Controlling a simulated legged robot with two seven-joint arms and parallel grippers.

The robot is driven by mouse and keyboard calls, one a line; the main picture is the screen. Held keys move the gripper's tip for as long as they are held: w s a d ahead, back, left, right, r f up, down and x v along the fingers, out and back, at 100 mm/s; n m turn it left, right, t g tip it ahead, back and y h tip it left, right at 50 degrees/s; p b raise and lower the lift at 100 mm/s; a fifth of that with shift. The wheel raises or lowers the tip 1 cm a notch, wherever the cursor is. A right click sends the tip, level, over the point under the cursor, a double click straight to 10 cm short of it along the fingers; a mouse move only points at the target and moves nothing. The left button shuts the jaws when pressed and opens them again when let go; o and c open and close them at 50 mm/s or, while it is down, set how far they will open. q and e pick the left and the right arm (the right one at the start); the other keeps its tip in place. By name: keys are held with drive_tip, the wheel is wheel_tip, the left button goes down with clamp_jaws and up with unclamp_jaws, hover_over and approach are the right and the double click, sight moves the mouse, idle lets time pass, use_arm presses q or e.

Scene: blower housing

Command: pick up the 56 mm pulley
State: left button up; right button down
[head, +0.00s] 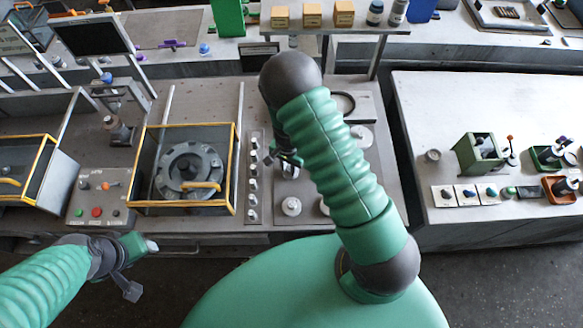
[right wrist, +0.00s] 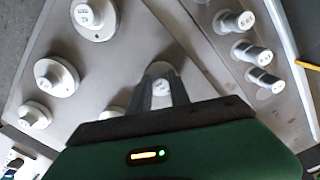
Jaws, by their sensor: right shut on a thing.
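My right gripper (right wrist: 161,93) points down at the grey panel and is shut on the light hub of a pulley (right wrist: 161,87). The pulley's base shows behind the fingers; its size label is too small to read, and I cannot tell whether it touches the panel. In the head view the right gripper (head: 288,160) is partly hidden by my forearm. Other white pulleys stand on the panel: one at the top (right wrist: 92,16), one at the left (right wrist: 55,77) and a smaller one below it (right wrist: 34,115). My left gripper (head: 143,262) hangs at the lower left; its jaws are unclear.
A strip with several labelled grey posts (right wrist: 246,48) stands close to the right gripper. A yellow-framed box (head: 183,208) with a round flanged housing (head: 188,165) is left of it. A shelf (head: 335,22) with wooden blocks is behind. A separate bench (head: 480,100) stands right.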

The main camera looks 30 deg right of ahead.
drive_tip(key=shift+w+a+r, duration=0.45)
drive_tip(key=shift+r, duration=0.05)
drive_tip(key=shift+s+r+p, duration=0.1)
drive_tip(key=shift+r+p, duration=0.2)
drive_tip(key=shift+r, duration=0.1)
drive_tip(key=shift+w+r+p, duration=0.25)
drive_tip(key=shift+r+p, duration=0.75)
drive_tip(key=shift+p, duration=0.05)
drive_tip(key=shift+s+d+r+p, duration=0.1)
drive_tip(key=shift+r+p, duration=0.4)
drive_tip(key=shift+r, duration=0.15)
drive_tip(key=shift+s+d+r+p, duration=0.1)
drive_tip(key=shift+r+p, duration=0.35)
drive_tip(key=shift+r, duration=0.15)
drive_tip(key=shift+s+r, duration=0.1)
drive_tip(key=shift+r, duration=0.05)
drive_tip(key=shift+d, duration=0.1)
